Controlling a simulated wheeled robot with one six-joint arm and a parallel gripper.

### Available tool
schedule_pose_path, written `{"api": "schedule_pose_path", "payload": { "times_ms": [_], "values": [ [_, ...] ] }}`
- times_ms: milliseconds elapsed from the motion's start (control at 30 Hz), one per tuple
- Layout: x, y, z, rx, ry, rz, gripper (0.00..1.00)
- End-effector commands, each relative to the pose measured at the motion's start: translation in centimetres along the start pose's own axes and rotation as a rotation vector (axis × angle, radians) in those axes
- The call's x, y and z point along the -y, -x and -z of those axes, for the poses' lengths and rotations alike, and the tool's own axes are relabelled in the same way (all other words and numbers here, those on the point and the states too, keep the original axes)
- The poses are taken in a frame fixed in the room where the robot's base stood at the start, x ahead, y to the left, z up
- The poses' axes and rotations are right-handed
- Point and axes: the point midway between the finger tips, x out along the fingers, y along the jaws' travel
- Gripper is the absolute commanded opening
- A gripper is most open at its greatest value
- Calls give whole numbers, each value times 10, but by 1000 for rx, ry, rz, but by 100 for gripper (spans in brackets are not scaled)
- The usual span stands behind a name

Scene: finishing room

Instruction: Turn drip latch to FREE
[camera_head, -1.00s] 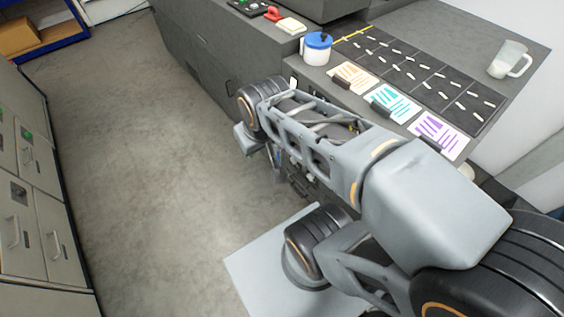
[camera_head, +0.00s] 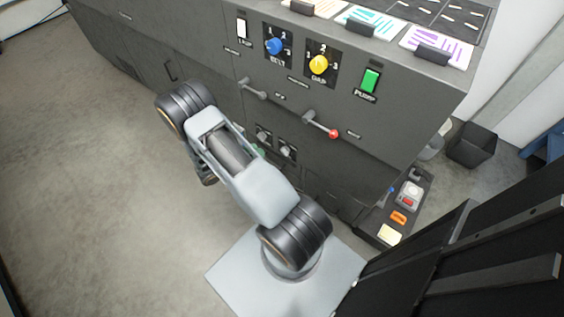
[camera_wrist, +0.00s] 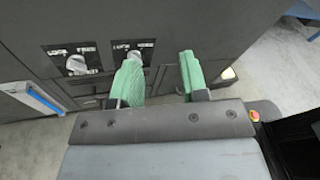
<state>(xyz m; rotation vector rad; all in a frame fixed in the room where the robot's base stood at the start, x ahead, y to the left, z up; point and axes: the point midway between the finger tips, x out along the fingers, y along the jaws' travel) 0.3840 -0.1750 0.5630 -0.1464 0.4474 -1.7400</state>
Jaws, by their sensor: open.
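Two small latches with silvery knobs sit low on the dark machine front. In the wrist view, the left latch (camera_wrist: 75,64) has LOCK at its upper left and FREE at its upper right. The right latch (camera_wrist: 135,56) has similar lettering and is partly covered by a green finger. They also show in the head view as the left latch (camera_head: 264,137) and the right latch (camera_head: 287,151). The name labels are too small to read, so I cannot tell which is the drip latch. My gripper (camera_wrist: 160,76) is open and empty, its green fingers apart, in front of and right of the latches.
A floor box (camera_head: 408,217) with buttons stands at the right. The floor at the left is clear.

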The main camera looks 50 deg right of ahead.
Motion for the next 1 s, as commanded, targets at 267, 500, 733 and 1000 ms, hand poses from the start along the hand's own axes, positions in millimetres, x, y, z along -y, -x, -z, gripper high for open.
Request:
{"api": "schedule_pose_path", "payload": {
  "times_ms": [267,500,733,1000],
  "values": [
    [-44,-27,116,227,323,-130,40],
    [-53,-38,146,290,413,-174,40],
    [-61,-71,140,292,416,-175,40],
    [-73,-119,128,292,416,-176,40]
  ]
}}
